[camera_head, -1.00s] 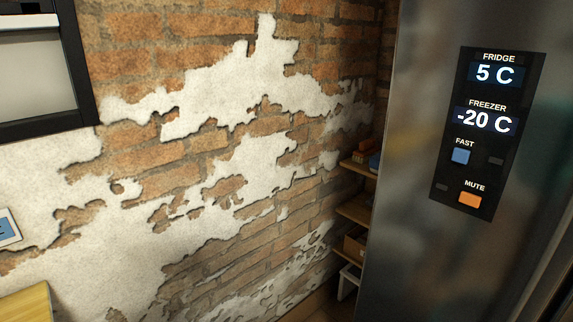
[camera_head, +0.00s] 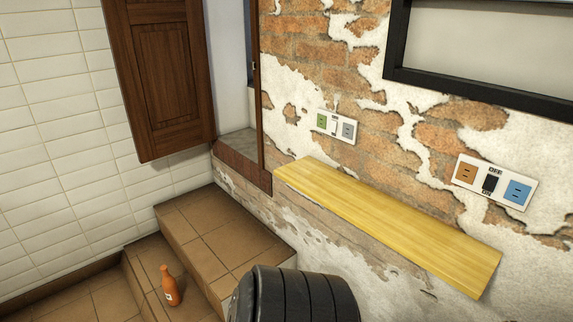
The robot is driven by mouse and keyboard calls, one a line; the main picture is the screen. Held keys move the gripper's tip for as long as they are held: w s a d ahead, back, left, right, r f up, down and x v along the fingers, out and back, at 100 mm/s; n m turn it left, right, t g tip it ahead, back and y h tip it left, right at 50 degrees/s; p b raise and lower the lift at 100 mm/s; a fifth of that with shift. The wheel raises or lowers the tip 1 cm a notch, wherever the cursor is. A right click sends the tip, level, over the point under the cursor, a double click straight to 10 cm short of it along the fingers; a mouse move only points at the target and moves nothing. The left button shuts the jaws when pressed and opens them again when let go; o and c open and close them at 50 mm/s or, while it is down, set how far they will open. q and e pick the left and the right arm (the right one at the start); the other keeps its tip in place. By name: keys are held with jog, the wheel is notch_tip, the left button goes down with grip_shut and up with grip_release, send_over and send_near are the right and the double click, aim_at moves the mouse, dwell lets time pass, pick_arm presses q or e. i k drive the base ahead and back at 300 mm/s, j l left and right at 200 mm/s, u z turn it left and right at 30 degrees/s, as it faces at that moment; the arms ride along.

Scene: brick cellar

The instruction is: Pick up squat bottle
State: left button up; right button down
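An orange bottle (camera_head: 170,286) with a narrow neck and a small pale label stands upright on the lower tiled step (camera_head: 152,256) at the lower left. It is the only bottle in view, and it looks small and far off. Neither of my grippers is in view. Nothing touches the bottle.
A higher tiled step (camera_head: 215,238) rises right of the bottle. A dark ribbed rounded object (camera_head: 295,297) at the bottom middle hides part of the floor. A yellow wooden shelf (camera_head: 390,220) juts from the brick wall. A brown wooden shutter (camera_head: 160,75) hangs open above the steps.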

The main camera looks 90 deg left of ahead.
aim_at(170, 284)
jog(key=u, duration=3.8)
